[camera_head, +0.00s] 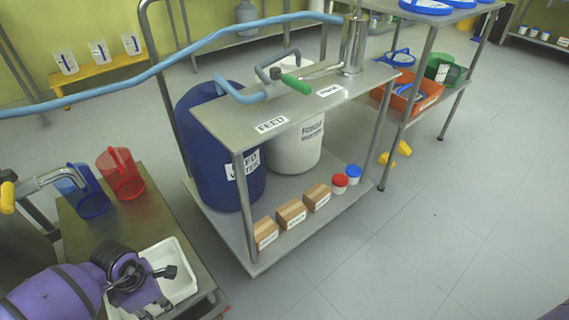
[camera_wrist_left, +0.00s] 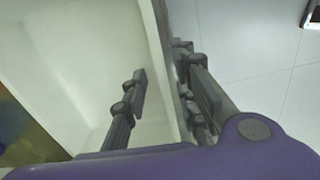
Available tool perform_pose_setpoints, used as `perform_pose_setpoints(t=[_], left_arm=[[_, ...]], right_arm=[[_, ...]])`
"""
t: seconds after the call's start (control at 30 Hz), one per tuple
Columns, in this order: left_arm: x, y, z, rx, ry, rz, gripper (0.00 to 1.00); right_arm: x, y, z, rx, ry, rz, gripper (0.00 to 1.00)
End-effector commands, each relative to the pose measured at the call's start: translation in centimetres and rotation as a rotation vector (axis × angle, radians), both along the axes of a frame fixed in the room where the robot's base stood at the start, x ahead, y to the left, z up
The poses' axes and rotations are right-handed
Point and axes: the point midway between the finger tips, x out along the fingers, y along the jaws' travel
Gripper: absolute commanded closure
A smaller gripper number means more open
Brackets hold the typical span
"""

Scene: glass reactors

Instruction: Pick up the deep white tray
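The deep white tray (camera_head: 184,288) sits on the low table at the lower left in the head view. My left gripper (camera_head: 163,278) is over its right side, hiding part of the tray. In the left wrist view the tray's white wall (camera_wrist_left: 158,40) runs between the two fingers of the left gripper (camera_wrist_left: 165,88). One finger is inside the tray, the other outside over the floor side. A gap shows between the inner finger and the wall, so the gripper is open around the wall. My right gripper is not in view.
A blue jug (camera_head: 90,197) and a red jug (camera_head: 122,174) stand behind the tray on the low table (camera_head: 150,222).

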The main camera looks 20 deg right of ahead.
Motion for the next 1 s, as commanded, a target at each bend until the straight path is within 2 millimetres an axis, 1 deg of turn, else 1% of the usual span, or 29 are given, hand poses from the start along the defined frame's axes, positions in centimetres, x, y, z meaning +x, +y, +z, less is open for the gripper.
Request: perform_pose_setpoints(t=[0.03,0.1,0.17,0.33,0.37,0.5,0.57,1.0], left_arm=[[-0.15,-0.04,-1.38,0.0,0.005,0.0,0.73],[-0.11,-0.05,-2.12,-0.001,0.003,-0.001,0.73],[-0.05,-0.03,-2.36,0.0,0.002,-0.001,0.73],[0.0,-0.03,-2.19,-0.001,0.0,-0.001,0.73],[-0.01,-0.03,-2.18,-0.001,0.0,-0.001,0.75],[-0.02,-0.03,-2.18,-0.001,0.0,0.0,0.93],[-0.03,-0.03,-2.18,-0.001,0.0,0.0,1.0],[-0.08,-0.06,-2.21,-0.002,0.002,0.0,1.0]], right_arm=[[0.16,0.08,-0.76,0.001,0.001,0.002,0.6],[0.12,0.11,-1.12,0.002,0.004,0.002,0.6],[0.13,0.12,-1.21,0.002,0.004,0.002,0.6],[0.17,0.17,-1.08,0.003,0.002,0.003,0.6],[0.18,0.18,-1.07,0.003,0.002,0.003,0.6],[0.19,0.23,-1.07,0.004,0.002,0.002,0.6],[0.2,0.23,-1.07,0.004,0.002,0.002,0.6],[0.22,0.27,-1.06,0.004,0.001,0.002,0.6]])
